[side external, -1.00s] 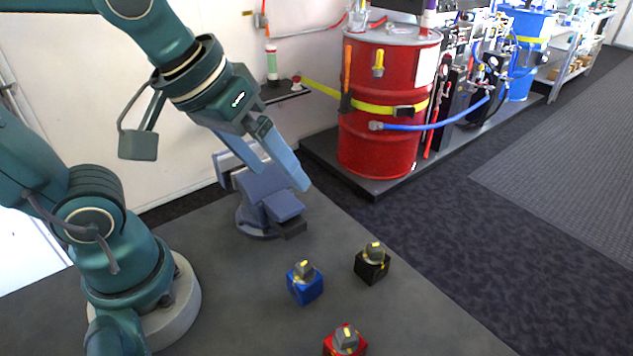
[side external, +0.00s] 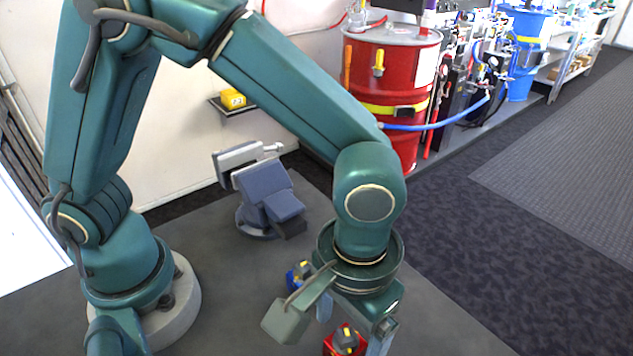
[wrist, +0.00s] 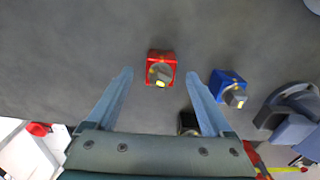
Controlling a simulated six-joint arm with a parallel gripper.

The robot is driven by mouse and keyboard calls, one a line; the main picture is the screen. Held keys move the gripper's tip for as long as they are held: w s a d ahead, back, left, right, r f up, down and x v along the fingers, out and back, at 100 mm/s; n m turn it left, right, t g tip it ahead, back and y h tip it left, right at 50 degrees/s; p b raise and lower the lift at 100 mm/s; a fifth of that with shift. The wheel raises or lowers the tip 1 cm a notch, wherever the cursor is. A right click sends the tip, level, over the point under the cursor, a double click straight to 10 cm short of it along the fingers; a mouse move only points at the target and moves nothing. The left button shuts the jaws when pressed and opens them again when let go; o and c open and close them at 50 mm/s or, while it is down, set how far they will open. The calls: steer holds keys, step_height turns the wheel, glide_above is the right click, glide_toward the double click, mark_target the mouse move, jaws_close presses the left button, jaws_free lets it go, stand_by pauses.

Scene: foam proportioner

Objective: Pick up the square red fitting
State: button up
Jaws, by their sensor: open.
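The square red fitting (side external: 333,346), with a grey and yellow top, stands on the dark table at the bottom of the side view. In the wrist view the red fitting (wrist: 161,59) lies just beyond the fingertips, roughly centred between them. My gripper (side external: 350,340) points down above the table at the red fitting, partly in front of it. In the wrist view my gripper (wrist: 160,74) has its two fingers wide apart, with nothing held between them.
A blue fitting (wrist: 229,88) is right of the right finger; it is partly hidden behind my arm in the side view (side external: 293,279). A black fitting (wrist: 188,122) shows between the fingers near the palm. A blue-grey vise (side external: 265,195) stands farther back on the table.

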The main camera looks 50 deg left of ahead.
steer(key=shift+f, duration=1.95)
jaws_close()
steer(key=shift+r, duration=0.1)
